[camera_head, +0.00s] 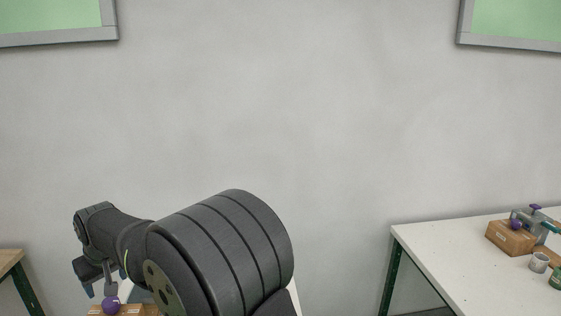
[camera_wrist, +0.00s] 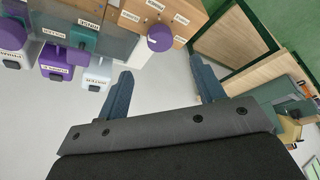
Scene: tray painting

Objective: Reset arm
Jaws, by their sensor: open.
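My gripper (camera_wrist: 163,92) is in the wrist view with its two blue-grey fingers spread wide and nothing between them. In the head view my gripper (camera_head: 98,292) hangs at the lower left, just above a purple round knob (camera_head: 111,305). In the wrist view a purple round knob (camera_wrist: 160,38) stands on a wooden block (camera_wrist: 180,12) ahead of the fingertips, apart from them. My dark arm covers much of the lower middle of the head view and hides what lies behind it.
Labelled purple, teal and white blocks, including a purple one (camera_wrist: 57,64), stand left of the fingers. A white table (camera_head: 450,255) at the right holds a brown box (camera_head: 510,238) and small cups (camera_head: 539,262). A wooden table edge (camera_head: 10,262) shows at far left.

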